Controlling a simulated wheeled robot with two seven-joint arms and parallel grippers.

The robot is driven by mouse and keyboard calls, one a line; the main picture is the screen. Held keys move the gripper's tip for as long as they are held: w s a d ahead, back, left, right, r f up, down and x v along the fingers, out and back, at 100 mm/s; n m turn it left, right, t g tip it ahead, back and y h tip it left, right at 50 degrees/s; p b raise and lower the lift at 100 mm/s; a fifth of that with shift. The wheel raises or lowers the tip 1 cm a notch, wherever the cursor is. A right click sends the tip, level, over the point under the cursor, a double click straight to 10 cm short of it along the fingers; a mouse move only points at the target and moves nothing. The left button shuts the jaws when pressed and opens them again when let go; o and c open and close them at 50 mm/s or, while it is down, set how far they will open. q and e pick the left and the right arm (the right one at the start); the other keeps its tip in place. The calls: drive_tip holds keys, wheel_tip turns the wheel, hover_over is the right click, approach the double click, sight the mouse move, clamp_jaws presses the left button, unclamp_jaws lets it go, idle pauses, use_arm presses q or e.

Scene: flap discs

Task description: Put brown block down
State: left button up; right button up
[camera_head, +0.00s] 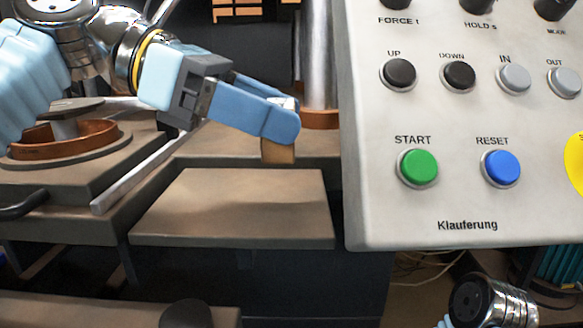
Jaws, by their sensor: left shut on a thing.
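The brown block (278,152) is held at the tips of my left gripper (282,124), which has blue fingers. The gripper comes in from the left and is shut on the block, whose lower part shows below the fingertips. The block is above or at the back of a flat brown-grey plate (235,205); I cannot tell whether it touches anything beneath it. The upper part of the block is hidden by the fingers. The fingers of my right gripper do not show.
A control panel (465,225) with a green START button (418,168) and a blue RESET button (501,169) fills the right side. A brown ring fixture (62,140) stands at the left, with a metal rod (135,178) beside it. The flat plate is bare.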

use_arm(q)
drive_tip(key=d+f, duration=0.1)
drive_tip(key=w+d+f, duration=0.1)
drive_tip(key=f, duration=0.1)
drive_tip(key=shift+w, duration=0.2)
drive_tip(key=shift+w+d+f, duration=0.1)
drive_tip(key=shift+d+f, duration=0.05)
drive_tip(key=shift+f, duration=0.85)
drive_tip(key=shift+w+d+f, duration=0.1)
drive_tip(key=shift+f, duration=0.85)
drive_tip(key=shift+f, duration=0.15)
drive_tip(key=o, duration=1)
drive_tip(key=shift+r, duration=0.25)
drive_tip(key=v, duration=1.2)
drive_tip(key=shift+f, duration=0.1)
